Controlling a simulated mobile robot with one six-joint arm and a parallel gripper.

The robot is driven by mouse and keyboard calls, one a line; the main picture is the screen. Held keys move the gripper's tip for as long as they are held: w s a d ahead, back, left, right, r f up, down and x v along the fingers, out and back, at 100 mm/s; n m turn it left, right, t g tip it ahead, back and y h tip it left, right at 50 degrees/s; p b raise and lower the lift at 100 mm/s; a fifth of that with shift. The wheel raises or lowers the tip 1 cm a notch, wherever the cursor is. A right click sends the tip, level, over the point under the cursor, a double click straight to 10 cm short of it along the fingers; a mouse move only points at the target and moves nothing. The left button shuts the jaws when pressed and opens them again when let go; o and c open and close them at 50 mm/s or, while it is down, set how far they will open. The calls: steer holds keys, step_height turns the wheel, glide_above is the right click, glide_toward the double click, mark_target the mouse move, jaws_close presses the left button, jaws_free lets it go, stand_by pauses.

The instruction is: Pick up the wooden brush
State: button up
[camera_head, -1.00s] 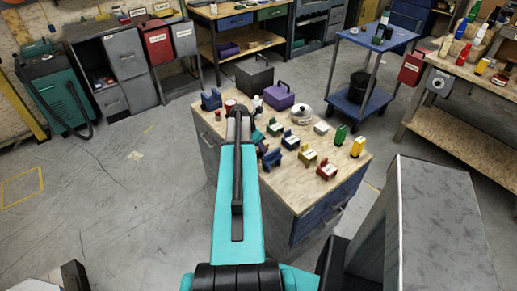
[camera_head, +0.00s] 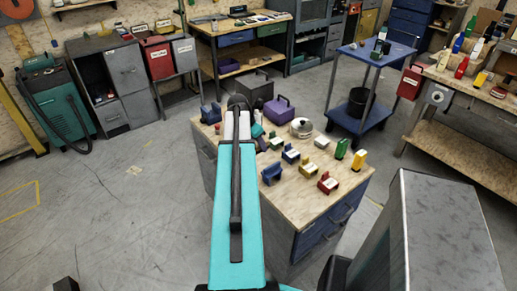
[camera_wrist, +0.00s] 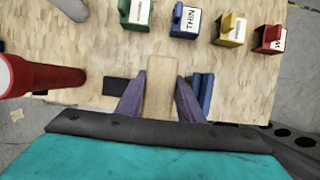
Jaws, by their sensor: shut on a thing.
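The wooden brush (camera_wrist: 160,88) shows in the wrist view as a pale wooden block. It stands out little from the wooden worktop behind it. The two purple fingers of my gripper (camera_wrist: 160,98) lie along its left and right sides and are shut on it. I cannot tell whether the brush touches the worktop. In the head view my teal arm hides the brush and most of the gripper.
The worktop (camera_head: 300,192) bears several labelled blocks, including a green one (camera_wrist: 136,14), a yellow one (camera_wrist: 231,30) and a red one (camera_wrist: 269,39). A red cylinder (camera_wrist: 50,77) stands left of the gripper. A blue block (camera_wrist: 203,90) is close to the right finger.

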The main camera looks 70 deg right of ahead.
stand_by(0.5)
steer(key=o, duration=0.5)
steer(key=c, duration=0.4)
steer(key=shift+o, duration=0.2)
steer(key=shift+w+a, duration=0.15)
steer(key=shift+w, duration=0.2)
steer(key=w+a+f, duration=0.2)
steer(key=w+a, duration=2.6)
steer(key=w, duration=0.2)
steer(key=w+a, duration=0.3)
steer(key=a, duration=1.7)
steer(key=w+a, duration=0.4)
steer(key=a, duration=1.5)
steer(key=shift+w+a+f+m, duration=0.2)
steer(key=shift+a+f+m, duration=0.1)
steer(key=shift+a+f, duration=0.15)
